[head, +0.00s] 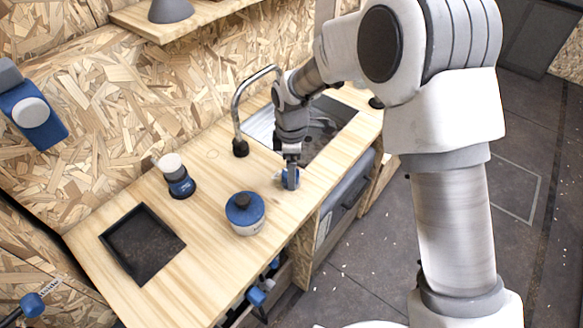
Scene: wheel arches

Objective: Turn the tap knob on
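The tap (238,108) is a curved metal spout on a dark base, standing behind the sink (335,112) in the wooden counter. My gripper (290,170) points down at the counter, left of the sink and in front of the tap base. A small blue and grey piece (290,181) stands right at my fingertips and is partly hidden by them. It may be the tap knob, but I cannot be sure. I cannot tell whether the fingers are closed on it or only beside it.
A blue and white round pot (245,213) with a dark lid knob stands on the counter (215,270) left of my gripper. A white-topped blue jar (176,176) is farther back. A dark square recess (142,246) lies at left. A chipboard wall (120,110) rises behind.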

